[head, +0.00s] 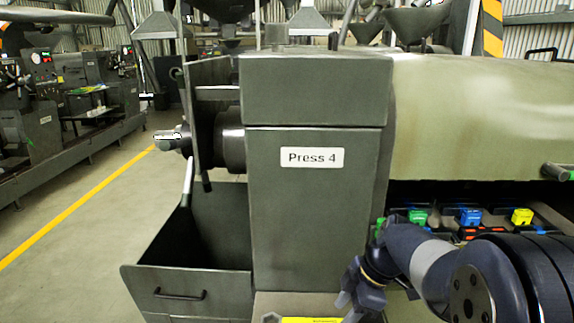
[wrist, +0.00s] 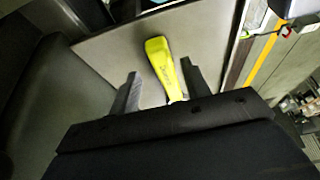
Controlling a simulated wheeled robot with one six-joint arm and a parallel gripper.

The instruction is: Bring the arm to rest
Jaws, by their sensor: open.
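My gripper (head: 350,300) is low in the head view, in front of the right lower edge of the press labelled Press 4 (head: 315,95). In the wrist view my gripper (wrist: 162,85) is open, its two fingers apart. A yellow long-shaped thing (wrist: 159,60) lies on a pale grey surface (wrist: 110,50) and shows between the fingers; no finger is seen touching it. A yellow strip (head: 310,320) shows at the bottom edge of the head view, mostly cut off. My arm bends in from the lower right.
A dark open bin (head: 185,278) with a handle stands left of the press. Green (head: 417,217), blue (head: 470,216) and yellow (head: 521,216) parts sit in a recess under the large green cylinder (head: 480,115). The floor at left (head: 90,225) is clear.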

